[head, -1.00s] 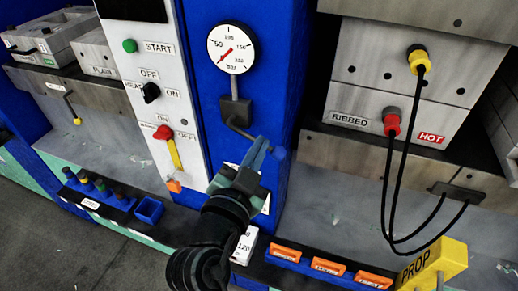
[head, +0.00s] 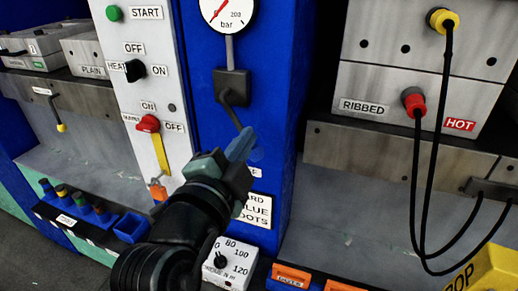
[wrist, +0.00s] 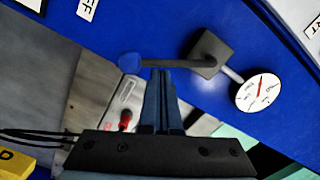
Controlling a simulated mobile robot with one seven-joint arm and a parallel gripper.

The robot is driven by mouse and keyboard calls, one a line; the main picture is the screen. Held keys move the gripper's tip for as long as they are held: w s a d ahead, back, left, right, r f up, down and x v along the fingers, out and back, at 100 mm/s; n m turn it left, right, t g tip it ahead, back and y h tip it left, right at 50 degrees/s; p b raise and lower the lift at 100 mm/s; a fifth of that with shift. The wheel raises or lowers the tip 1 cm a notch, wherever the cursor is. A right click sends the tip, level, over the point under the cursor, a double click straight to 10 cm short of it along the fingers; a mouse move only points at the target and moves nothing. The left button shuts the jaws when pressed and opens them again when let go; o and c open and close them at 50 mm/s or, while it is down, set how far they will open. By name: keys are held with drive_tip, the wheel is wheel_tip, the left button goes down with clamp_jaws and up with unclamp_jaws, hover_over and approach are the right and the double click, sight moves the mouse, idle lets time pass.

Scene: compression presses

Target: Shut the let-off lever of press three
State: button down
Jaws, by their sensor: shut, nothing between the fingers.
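The let-off lever is a dark arm on a dark square valve block (head: 231,87) below the round gauge (head: 228,12). Its blue knob (head: 257,154) hangs down and to the right of the block, partly behind my fingers. In the wrist view the lever (wrist: 168,63) reaches left from the block (wrist: 212,54) to the blue knob (wrist: 130,63). My gripper (head: 244,140) is shut and empty, its blue fingertips at the lever near the knob. In the wrist view the fingertips (wrist: 160,72) overlap the lever; whether they touch it I cannot tell.
A white panel left of the blue column carries a green START button (head: 114,13), a black heat switch (head: 134,70) and a red-yellow handle (head: 150,124). At right, black cables hang from a press marked HOT (head: 459,125). A white dial box (head: 230,264) sits below my gripper.

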drive_tip(key=a+m+b, duration=0.1)
drive_tip(key=m+b, duration=0.1)
drive_tip(key=a+f+m+b, duration=0.1)
drive_tip(key=b, duration=0.2)
drive_tip(key=w+a+f+m+b, duration=0.1)
drive_tip(key=m+b, duration=0.1)
drive_tip(key=b, duration=0.1)
drive_tip(key=shift+m, duration=0.3)
drive_tip(key=shift+a+r, duration=0.1)
